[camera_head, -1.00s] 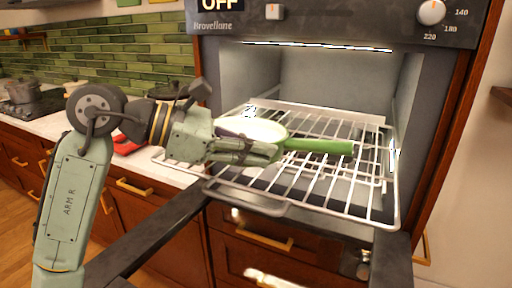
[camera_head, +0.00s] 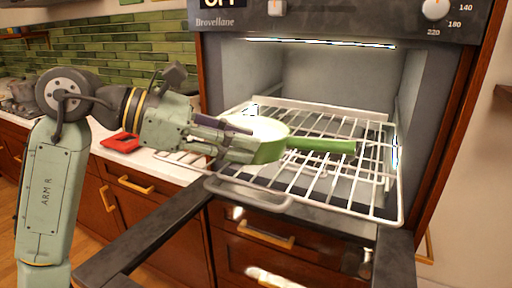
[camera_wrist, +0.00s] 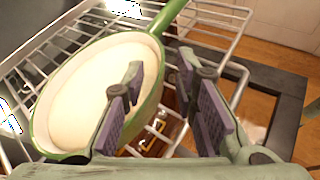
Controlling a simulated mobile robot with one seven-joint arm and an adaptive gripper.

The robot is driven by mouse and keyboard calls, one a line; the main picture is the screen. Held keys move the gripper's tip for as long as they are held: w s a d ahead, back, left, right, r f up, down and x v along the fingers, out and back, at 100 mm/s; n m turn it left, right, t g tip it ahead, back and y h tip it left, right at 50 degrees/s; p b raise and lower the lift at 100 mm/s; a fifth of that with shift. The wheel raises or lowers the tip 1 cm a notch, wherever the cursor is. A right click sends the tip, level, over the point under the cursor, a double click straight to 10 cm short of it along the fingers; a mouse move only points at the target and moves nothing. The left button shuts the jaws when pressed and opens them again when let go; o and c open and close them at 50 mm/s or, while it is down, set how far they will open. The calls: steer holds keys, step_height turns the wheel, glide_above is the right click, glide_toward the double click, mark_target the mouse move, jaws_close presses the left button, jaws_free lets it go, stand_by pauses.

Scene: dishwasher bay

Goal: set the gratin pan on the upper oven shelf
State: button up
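The gratin pan (camera_head: 270,150) is green with a cream inside and a green handle. It sits on the upper wire shelf (camera_head: 345,208), which is slid partly out of the oven, with its handle pointing right. My gripper (camera_head: 246,142) is at the pan's left side. In the wrist view, the purple-padded fingers of my gripper (camera_wrist: 162,65) stand apart, one over the inside of the pan (camera_wrist: 95,85) and one outside its rim. The rim lies between them with a visible gap. The pan's underside is hidden, so full contact with the shelf cannot be told.
The oven door (camera_head: 150,240) hangs open below the shelf. A lower rack shows under the upper one. A red item (camera_head: 121,142) lies on the counter at left. Free wire remains around the pan.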

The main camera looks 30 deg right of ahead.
steer(key=b+v, duration=0.1)
steer(key=v, duration=0.7)
steer(key=shift+a, duration=0.15)
steer(key=shift+w+r, duration=0.1)
